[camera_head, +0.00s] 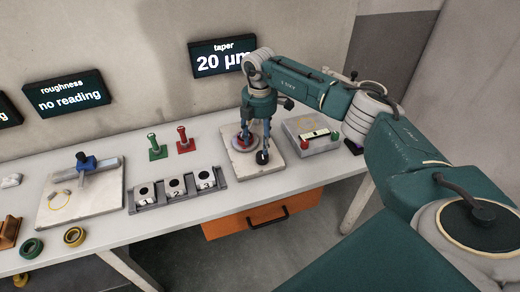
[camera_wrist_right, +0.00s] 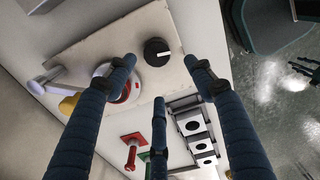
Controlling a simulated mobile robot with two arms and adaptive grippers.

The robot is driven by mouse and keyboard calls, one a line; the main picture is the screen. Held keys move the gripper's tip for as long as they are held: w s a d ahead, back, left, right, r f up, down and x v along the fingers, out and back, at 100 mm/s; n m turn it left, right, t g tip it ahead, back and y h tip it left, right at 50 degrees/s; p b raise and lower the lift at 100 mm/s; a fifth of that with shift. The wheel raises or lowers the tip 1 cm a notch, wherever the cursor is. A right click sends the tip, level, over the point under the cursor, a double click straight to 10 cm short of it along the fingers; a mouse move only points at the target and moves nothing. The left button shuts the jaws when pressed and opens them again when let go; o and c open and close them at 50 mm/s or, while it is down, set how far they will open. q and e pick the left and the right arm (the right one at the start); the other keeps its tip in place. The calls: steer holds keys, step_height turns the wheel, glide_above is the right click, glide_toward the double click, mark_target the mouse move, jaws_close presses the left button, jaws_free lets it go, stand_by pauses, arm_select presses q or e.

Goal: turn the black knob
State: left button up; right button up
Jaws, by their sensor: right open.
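The black knob (camera_wrist_right: 157,51) is round with a white mark on top. It sits on a pale plate (camera_wrist_right: 95,42), near a round part with a red rim (camera_wrist_right: 131,92). In the wrist view the knob lies between the two upper fingertips of my right gripper (camera_wrist_right: 160,74), apart from them. The three blue fingers are spread and hold nothing. In the head view my right gripper (camera_head: 254,145) points down over the plate (camera_head: 271,163), and its fingers partly cover the knob (camera_head: 262,157).
Left are a rack of numbered blocks (camera_head: 152,207), a red post (camera_head: 184,141) and a green post (camera_head: 156,149). A wall display (camera_head: 221,58) reads "taper 20 µm".

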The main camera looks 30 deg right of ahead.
step_height(320, 180, up, 5)
steer(key=shift+a+f, duration=0.1)
stand_by(0.6)
